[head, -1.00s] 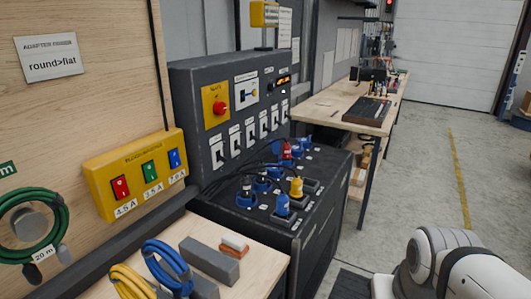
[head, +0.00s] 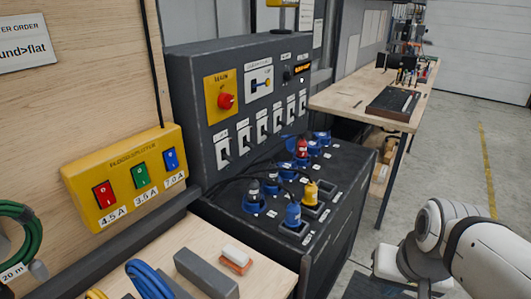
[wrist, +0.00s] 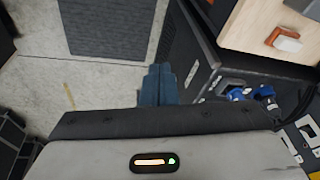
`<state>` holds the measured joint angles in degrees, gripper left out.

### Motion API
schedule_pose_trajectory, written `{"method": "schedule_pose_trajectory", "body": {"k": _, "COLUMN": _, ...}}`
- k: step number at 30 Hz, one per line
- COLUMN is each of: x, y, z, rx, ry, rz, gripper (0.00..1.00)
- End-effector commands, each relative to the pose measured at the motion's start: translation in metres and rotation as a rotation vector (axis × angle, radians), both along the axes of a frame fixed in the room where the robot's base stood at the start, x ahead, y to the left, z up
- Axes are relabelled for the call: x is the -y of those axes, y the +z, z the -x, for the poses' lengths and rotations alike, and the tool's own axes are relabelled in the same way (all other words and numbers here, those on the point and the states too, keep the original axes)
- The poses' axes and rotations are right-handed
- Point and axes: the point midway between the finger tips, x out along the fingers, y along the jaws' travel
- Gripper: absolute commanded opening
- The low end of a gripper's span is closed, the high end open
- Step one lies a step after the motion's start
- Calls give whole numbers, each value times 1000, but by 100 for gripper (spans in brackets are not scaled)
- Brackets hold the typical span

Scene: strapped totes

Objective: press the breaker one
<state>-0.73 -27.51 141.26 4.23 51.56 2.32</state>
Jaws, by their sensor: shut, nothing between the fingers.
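A dark grey panel (head: 184,75) stands at the centre of the head view. It carries a row of several breakers, white plates with black levers. The nearest, leftmost breaker (head: 222,149) is in plain view; the small labels above the row are too small to read. In the wrist view my gripper (wrist: 160,76) has its two fingers together with nothing between them, above the floor beside the dark cabinet. In the head view my arm is at the lower right, well apart from the breakers, and the fingers do not show.
Below the breakers a dark cabinet top holds blue, red and yellow plugs (head: 311,190) and cables. A yellow box (head: 140,195) with red, green and blue switches is at left. A red main knob (head: 226,101) sits above the breakers. Floor (head: 440,180) is clear at right.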

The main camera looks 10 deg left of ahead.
Motion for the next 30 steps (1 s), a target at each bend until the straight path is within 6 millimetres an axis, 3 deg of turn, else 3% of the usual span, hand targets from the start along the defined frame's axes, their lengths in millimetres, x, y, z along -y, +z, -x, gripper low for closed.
{"method": "schedule_pose_trajectory", "body": {"k": 5, "x": -60, "y": 9, "z": -56, "rx": -78, "ry": -199, "rz": -275, "gripper": 0}}
{"method": "schedule_pose_trajectory", "body": {"k": 13, "x": -176, "y": 20, "z": -171, "rx": -333, "ry": -652, "rz": -773, "gripper": 0}}
{"method": "schedule_pose_trajectory", "body": {"k": 21, "x": -278, "y": 6, "z": -282, "rx": -691, "ry": -1113, "rz": -1165, "gripper": 0}}
{"method": "schedule_pose_trajectory", "body": {"k": 25, "x": -308, "y": -6, "z": -319, "rx": -837, "ry": -1280, "rz": -1283, "gripper": 0}}
{"method": "schedule_pose_trajectory", "body": {"k": 30, "x": -328, "y": -16, "z": -344, "rx": -946, "ry": -1400, "rz": -1363, "gripper": 0}}
